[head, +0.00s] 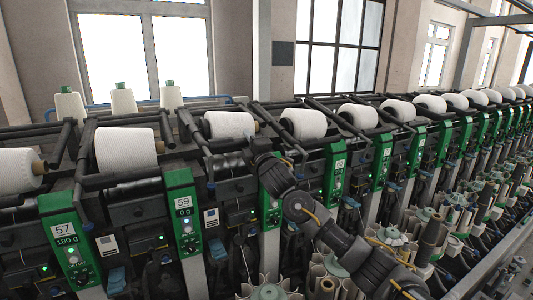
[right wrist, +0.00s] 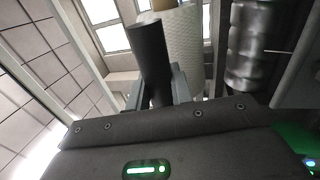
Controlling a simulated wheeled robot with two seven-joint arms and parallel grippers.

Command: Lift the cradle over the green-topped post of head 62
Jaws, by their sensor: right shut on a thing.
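My right arm reaches up from the lower right in the head view, and its gripper (head: 256,147) is at the winding row, just right of and below a white yarn package (head: 228,124). In the right wrist view the fingers (right wrist: 157,92) are shut on a dark round cradle handle (right wrist: 149,55). The white package (right wrist: 183,38) is behind it. A green-fronted post (head: 270,205) stands below the gripper, partly covered by my arm. Its number is not readable, so I cannot confirm which is head 62. My left gripper is not in view.
Posts marked 57 (head: 66,240) and 59 (head: 183,215) stand to the left. More green posts and white packages (head: 304,124) run to the right. A shiny grooved drum (right wrist: 250,45) is close beside the package. Spindles and bobbins (head: 392,236) crowd the lower right.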

